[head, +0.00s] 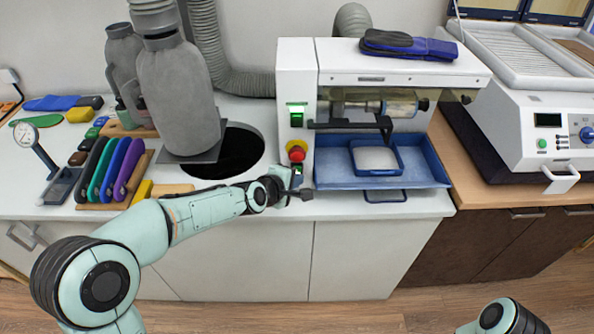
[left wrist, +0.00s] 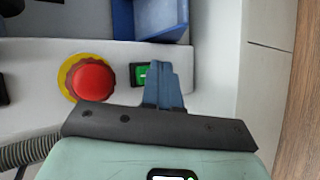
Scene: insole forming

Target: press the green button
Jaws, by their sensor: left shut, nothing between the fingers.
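A small green button (head: 296,168) in a dark housing sits low on the front of the white machine, just below the red and yellow emergency stop (head: 296,150). In the left wrist view the green button (left wrist: 140,74) lies right of the red stop (left wrist: 92,79). My left gripper (head: 293,184) is shut and empty, in front of the machine's lower left corner. In the left wrist view its blue fingers (left wrist: 160,75) overlap the right edge of the button's housing. I cannot tell whether they touch it. My right gripper is out of view.
Another green-lit switch (head: 297,116) sits higher on the machine (head: 390,60). A blue tray (head: 430,170) extends right of the buttons. Colored-handled tools (head: 112,172) and a grey dust collector (head: 180,100) stand to the left.

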